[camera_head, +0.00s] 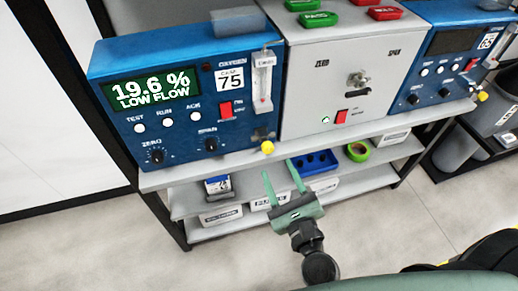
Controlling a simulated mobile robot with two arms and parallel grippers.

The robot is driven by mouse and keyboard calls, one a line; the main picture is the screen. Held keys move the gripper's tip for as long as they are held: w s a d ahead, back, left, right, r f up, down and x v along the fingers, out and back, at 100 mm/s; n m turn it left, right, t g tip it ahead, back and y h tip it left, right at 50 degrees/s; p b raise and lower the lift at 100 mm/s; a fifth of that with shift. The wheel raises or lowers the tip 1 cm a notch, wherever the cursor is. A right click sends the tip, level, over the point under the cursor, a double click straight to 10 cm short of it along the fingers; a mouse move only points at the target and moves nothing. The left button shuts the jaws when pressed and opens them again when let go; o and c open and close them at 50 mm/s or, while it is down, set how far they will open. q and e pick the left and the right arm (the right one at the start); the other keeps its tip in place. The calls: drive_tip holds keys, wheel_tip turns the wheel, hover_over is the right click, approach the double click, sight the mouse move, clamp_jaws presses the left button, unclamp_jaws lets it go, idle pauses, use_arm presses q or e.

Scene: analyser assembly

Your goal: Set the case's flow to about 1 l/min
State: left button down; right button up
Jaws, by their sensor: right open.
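The blue oxygen case (185,155) stands on the left of the top shelf, marked 75. Its lit green display (150,88) reads 19.6 % LOW FLOW. A clear upright flow tube (263,82) is on the right of its front; the float's level is too small to read. A yellow knob (267,147) sits below the tube, near the case's lower right edge. My right gripper (280,171) is open and empty, with two green fingers pointing up towards the shelf. It is below the yellow knob and apart from it. My left gripper is not in view.
The lower shelf holds a blue tray (318,164), a green tape roll (358,151) and labelled bins.

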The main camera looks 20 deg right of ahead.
sight(269, 151)
drive_tip(key=w+m+p, duration=0.1)
drive_tip(key=w, duration=0.2)
drive_tip(key=w+m+p, duration=0.1)
drive_tip(key=w, duration=0.2)
drive_tip(key=shift+w+f, duration=0.1)
drive_tip(key=shift+w, duration=0.6)
drive_tip(key=shift+f, duration=0.1)
clamp_jaws()
